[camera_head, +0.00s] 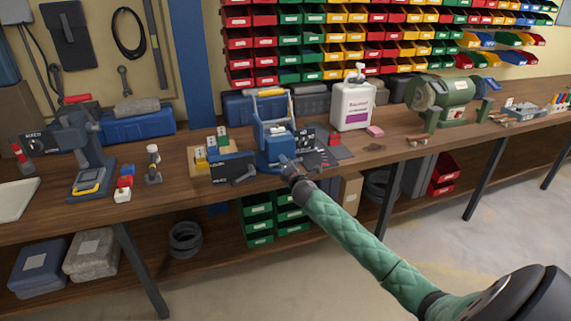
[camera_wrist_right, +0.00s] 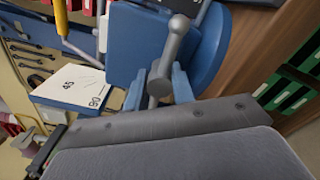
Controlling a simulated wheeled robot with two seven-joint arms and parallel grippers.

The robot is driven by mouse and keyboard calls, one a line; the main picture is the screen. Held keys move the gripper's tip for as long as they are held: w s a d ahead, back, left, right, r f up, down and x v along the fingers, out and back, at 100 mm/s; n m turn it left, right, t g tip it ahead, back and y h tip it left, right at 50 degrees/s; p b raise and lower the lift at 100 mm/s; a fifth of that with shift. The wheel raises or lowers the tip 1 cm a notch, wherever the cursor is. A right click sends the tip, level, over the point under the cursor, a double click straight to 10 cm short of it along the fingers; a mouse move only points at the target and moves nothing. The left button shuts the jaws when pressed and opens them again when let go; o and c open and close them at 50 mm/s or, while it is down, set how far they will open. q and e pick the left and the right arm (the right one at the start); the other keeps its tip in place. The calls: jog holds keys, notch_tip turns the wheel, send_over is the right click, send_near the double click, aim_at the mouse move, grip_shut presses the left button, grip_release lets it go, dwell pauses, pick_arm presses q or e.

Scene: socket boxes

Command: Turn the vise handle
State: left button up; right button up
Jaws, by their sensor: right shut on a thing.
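The blue vise (camera_head: 272,150) stands at the front edge of the wooden bench, near the middle of the head view. Its blue body (camera_wrist_right: 152,38) fills the upper middle of the right wrist view. The grey vise handle (camera_wrist_right: 170,55) is a bar with a rounded knob at its upper end, slanting down toward my gripper. My right gripper (camera_head: 289,168) is at the front of the vise, shut on the handle. The fingertips are small and partly hidden in the head view. My left gripper is not in view.
A black box (camera_head: 232,168) stands close left of the vise. A white bottle (camera_head: 352,106) and a green bench grinder (camera_head: 449,97) stand to the right. A blue-grey press (camera_head: 86,150) is at the left. Green drawers (camera_head: 258,225) sit below the bench.

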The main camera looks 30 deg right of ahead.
jog(key=shift+f, duration=0.15)
dwell(0.3)
jog(key=o, duration=1)
jog(key=shift+s, duration=0.15)
jog(key=shift+s, duration=0.25)
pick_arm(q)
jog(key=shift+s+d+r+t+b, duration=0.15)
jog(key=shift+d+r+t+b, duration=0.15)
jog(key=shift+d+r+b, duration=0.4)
pick_arm(e)
jog(key=shift+v, duration=3.55)
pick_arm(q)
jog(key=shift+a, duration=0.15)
